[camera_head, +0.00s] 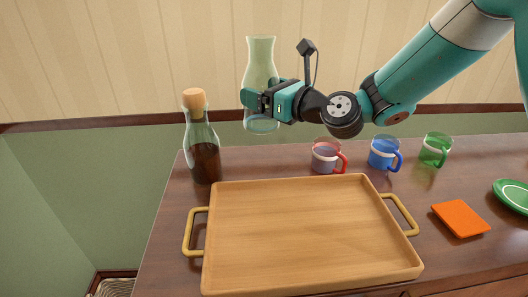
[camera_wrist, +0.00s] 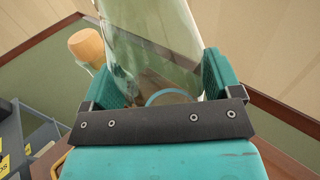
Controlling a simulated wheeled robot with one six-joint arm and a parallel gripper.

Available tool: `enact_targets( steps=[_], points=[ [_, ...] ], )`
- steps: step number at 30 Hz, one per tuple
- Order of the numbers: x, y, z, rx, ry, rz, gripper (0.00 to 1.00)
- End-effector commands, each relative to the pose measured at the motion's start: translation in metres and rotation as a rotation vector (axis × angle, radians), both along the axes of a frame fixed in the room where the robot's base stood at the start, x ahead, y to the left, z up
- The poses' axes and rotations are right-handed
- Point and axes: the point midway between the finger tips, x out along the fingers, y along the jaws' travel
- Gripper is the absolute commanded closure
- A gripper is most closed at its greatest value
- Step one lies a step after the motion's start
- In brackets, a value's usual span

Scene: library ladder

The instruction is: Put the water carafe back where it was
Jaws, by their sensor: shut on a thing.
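The water carafe (camera_head: 261,58) is clear, pale greenish glass with a flared top. My gripper (camera_head: 252,98) is shut around its middle and holds it upright in the air, above the far edge of the table. In the wrist view the carafe (camera_wrist: 150,35) stands between the two teal fingers of my gripper (camera_wrist: 165,80). A second bottle (camera_head: 203,150), with a cork stopper and dark liquid, stands at the table's back left. Its cork also shows in the wrist view (camera_wrist: 86,45).
A wooden tray (camera_head: 300,235) with brass handles lies empty on the dark table (camera_head: 165,235). A red mug (camera_head: 325,157), a blue mug (camera_head: 383,153) and a green mug (camera_head: 434,150) stand along the back. An orange napkin (camera_head: 460,219) and a green plate (camera_head: 512,194) lie at right.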

Motion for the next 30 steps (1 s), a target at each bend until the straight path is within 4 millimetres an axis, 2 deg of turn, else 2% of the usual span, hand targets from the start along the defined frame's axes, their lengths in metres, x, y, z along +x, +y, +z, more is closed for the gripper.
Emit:
enact_targets(
  steps=[1, 3, 9, 15, 22, 30],
  points=[
    [0.0, 0.0, -0.018, 0.002, 0.002, -0.001, 0.69],
    [0.001, 0.0, -0.035, 0.004, 0.001, -0.001, 0.69],
    [0.001, -0.001, -0.07, 0.004, -0.001, -0.002, 0.69],
    [0.001, 0.0, -0.082, 0.003, -0.004, -0.001, 0.69],
    [0.001, -0.001, -0.116, 0.004, -0.002, -0.002, 0.69],
    [0.001, -0.001, -0.121, 0.004, -0.005, -0.002, 0.69]
  ],
)
